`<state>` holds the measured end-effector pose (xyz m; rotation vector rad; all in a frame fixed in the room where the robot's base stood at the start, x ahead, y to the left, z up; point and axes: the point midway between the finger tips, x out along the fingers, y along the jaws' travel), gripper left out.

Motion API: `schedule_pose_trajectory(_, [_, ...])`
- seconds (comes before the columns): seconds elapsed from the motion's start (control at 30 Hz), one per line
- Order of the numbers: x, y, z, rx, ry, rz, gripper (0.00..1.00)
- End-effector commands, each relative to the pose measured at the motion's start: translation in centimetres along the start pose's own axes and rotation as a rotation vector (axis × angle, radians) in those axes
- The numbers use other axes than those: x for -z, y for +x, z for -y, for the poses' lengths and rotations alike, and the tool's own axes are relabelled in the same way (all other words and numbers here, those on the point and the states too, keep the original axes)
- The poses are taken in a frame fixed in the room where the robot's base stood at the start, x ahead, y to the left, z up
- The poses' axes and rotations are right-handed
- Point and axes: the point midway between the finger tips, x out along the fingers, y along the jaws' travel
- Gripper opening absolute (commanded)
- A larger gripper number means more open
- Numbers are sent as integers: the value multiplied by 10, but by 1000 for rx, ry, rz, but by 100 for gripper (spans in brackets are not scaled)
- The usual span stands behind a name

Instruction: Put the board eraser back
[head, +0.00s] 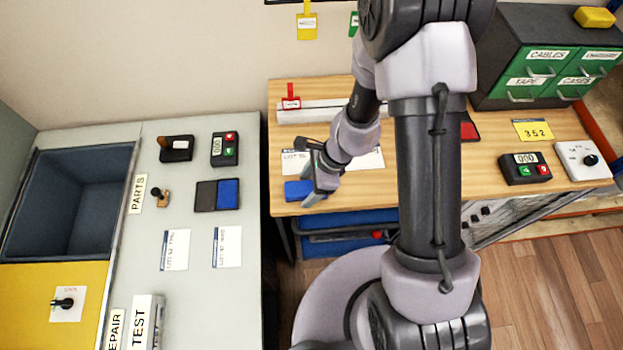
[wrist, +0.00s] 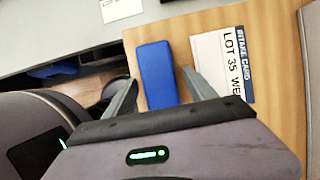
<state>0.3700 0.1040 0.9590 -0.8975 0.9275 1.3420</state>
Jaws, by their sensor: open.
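A plain blue block (wrist: 156,74), which looks like the board eraser, lies flat on the wooden table near its front left edge. In the head view its left part (head: 294,190) shows, and my gripper hides some of the rest. My gripper (head: 314,192) is open and points down at the block. In the wrist view the gripper's fingers (wrist: 160,84) stand apart, one on each side of the block's near end. I cannot tell whether they touch it. Nothing is held.
An intake card (wrist: 222,62) lies just right of the block. A white ledge (head: 330,112) with a red clip runs behind. The grey counter (head: 190,270) to the left carries a black-and-blue pad (head: 228,194) and a timer (head: 224,149). Green drawers (head: 545,62) stand back right.

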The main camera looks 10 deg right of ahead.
Motion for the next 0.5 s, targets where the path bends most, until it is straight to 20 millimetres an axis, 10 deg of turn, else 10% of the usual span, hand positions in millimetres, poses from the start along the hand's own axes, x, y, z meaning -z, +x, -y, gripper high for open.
schedule_pose_trajectory(0.3, [-2,-92,2,6,0,0,65])
schedule_pose_trajectory(0.5, [-2,-119,1,6,-7,0,65])
